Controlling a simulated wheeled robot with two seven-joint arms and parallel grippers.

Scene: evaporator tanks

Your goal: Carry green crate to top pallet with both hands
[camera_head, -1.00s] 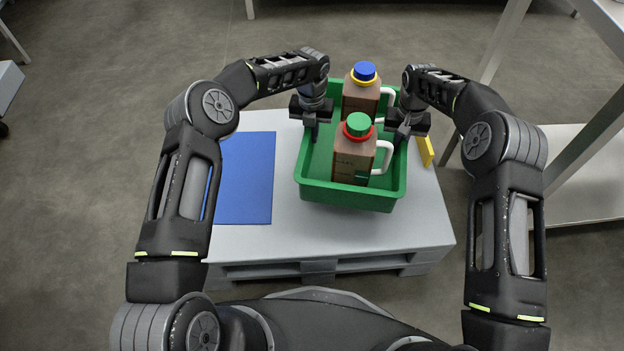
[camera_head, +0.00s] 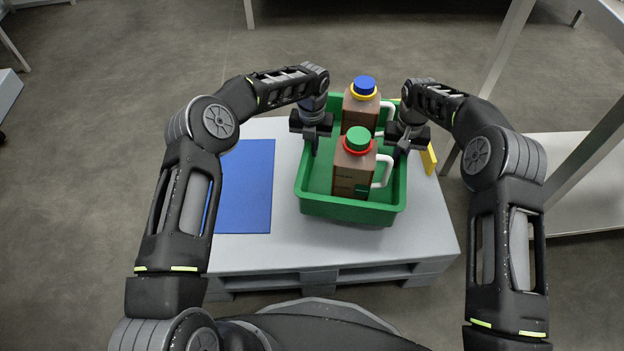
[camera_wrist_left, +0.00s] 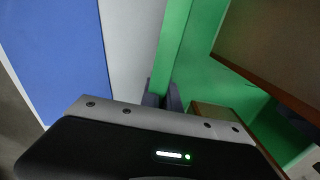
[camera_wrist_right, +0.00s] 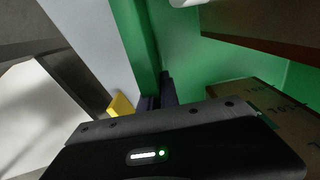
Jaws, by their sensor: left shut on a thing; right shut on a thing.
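The green crate (camera_head: 345,209) sits upright on or just above the grey pallet (camera_head: 250,252); I cannot tell whether there is a gap. It holds two brown jugs with white handles, a blue-capped jug (camera_head: 361,108) at the back and a green-capped jug (camera_head: 353,172) in front. My left gripper (camera_head: 315,145) is shut on the crate's left wall, also seen in the left wrist view (camera_wrist_left: 174,55). My right gripper (camera_head: 402,150) is shut on its right wall, which shows in the right wrist view (camera_wrist_right: 135,40). The fingertips are partly hidden.
A flat blue panel (camera_head: 245,190) lies on the pallet left of the crate. A yellow item (camera_head: 429,160) is at the pallet's right edge. A white shelf unit (camera_head: 580,180) with posts stands close on the right. Open floor (camera_head: 150,50) lies behind and left.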

